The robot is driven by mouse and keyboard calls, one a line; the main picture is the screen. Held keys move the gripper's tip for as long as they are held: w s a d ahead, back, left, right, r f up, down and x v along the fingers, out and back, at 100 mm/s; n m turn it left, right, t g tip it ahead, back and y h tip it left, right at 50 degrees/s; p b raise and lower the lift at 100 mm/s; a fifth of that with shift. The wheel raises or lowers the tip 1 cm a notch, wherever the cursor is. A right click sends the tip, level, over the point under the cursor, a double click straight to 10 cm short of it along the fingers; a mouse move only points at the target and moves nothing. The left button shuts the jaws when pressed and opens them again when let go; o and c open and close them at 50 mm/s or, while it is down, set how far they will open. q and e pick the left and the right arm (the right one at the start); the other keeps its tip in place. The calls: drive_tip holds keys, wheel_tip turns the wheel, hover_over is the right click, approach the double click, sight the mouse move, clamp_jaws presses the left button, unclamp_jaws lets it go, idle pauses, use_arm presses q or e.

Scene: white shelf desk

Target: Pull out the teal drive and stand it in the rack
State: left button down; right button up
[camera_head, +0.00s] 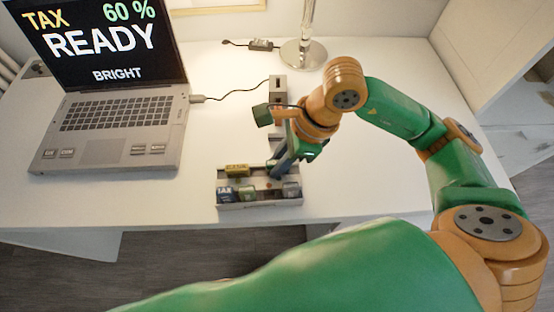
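A grey rack (262,204) stands near the desk's front edge. I cannot make out the teal drive for sure; the fingers and wrist hide part of the rack. A grey hub (278,88) stands behind my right wrist, partly covered. My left gripper is out of view.
An open laptop (112,125) on the left reads "TAX 60 % READY BRIGHT". A cable (232,98) runs from it to the hub. A metal lamp base (303,54) stands at the back. The white desk (180,205) is clear between laptop and rack.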

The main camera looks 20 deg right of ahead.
drive_tip(key=v, duration=0.6)
drive_tip(key=shift+r, duration=0.35)
drive_tip(key=shift+d, duration=0.1)
